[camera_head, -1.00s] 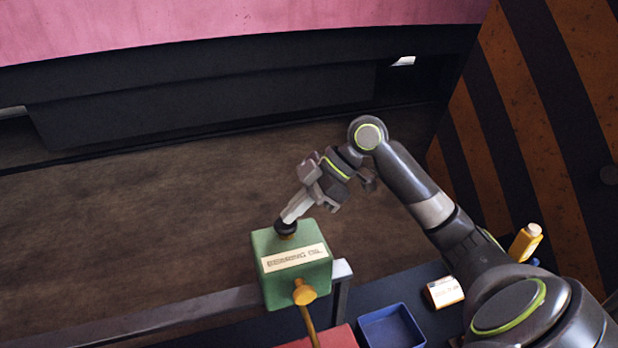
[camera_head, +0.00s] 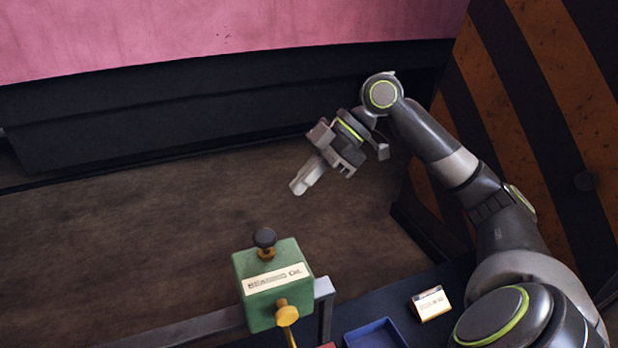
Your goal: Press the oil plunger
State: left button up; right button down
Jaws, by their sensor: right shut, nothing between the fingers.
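The green oil box (camera_head: 265,312) carries a label that appears to read bearing oil. It sits at the lower middle of the head view, by a grey rail. The oil plunger (camera_head: 265,238) has a black knob on a brass stem and stands up from the top of the box. My right gripper (camera_head: 298,188) is shut and empty. In the picture it is above and to the right of the plunger, with a clear gap between them. My left gripper is not in view.
A brass knob (camera_head: 287,315) sticks out of the box's front. A blue tray (camera_head: 376,336) and a small white and orange box (camera_head: 430,304) are on the dark surface to the right. A striped orange and black panel (camera_head: 545,110) stands at the right.

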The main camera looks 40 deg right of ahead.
jog(key=shift+s+d+r, duration=0.1)
jog(key=shift+d+r, duration=0.3)
jog(key=shift+r, duration=0.05)
dwell(1.2)
